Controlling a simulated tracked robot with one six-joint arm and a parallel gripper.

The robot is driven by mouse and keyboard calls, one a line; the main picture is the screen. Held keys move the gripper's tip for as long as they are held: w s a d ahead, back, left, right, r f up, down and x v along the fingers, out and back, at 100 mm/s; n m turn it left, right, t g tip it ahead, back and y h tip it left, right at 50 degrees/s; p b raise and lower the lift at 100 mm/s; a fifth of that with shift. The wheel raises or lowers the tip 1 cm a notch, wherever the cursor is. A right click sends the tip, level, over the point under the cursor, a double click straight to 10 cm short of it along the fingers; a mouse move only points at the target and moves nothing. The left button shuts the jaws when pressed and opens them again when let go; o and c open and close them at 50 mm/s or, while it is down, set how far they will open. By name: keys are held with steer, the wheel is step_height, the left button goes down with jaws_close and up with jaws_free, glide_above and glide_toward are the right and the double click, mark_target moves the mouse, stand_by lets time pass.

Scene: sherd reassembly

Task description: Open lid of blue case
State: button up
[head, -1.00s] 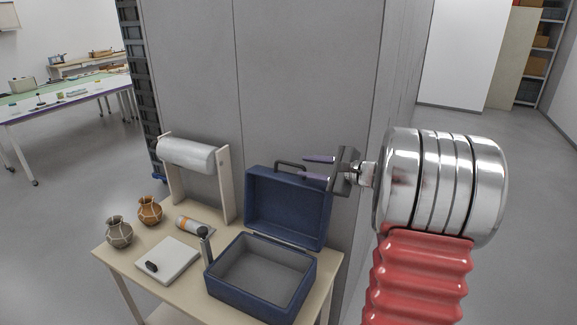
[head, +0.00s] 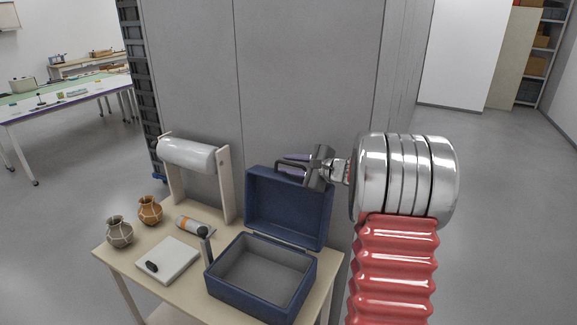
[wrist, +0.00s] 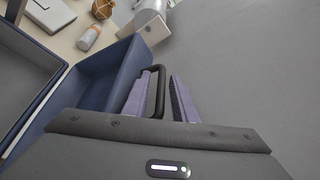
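The blue case (head: 248,299) stands on the small table with its lid (head: 290,215) raised, leaning upright at the back. Its grey inside shows and looks empty. A dark handle (head: 283,164) sits on the lid's upper edge. My gripper (head: 295,163) is at that handle, reaching in from the right. In the wrist view, the handle (wrist: 158,92) lies between the two purple fingers (wrist: 163,80), nearer the left one. A gap shows on the right side, so the gripper is open around the handle. The lid (wrist: 105,90) also shows at left there.
Two pots (head: 150,211), an orange-and-white tube (head: 188,224), a white board (head: 168,260) and a roll on a stand (head: 187,154) share the table (head: 125,262). A grey wall (head: 300,80) stands close behind. Open floor lies to the right.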

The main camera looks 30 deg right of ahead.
jaws_close()
steer(key=shift+f, duration=0.1)
steer(key=shift+a, duration=0.1)
stand_by(0.3)
steer(key=s+a, duration=0.2)
steer(key=a, duration=0.1)
steer(key=s+a+r, duration=0.1)
steer(key=shift+a, duration=0.3)
steer(key=shift+c, duration=0.6)
jaws_free()
steer(key=shift+o, duration=1.3)
steer(key=shift+w+r, duration=0.1)
steer(key=shift+r, duration=0.05)
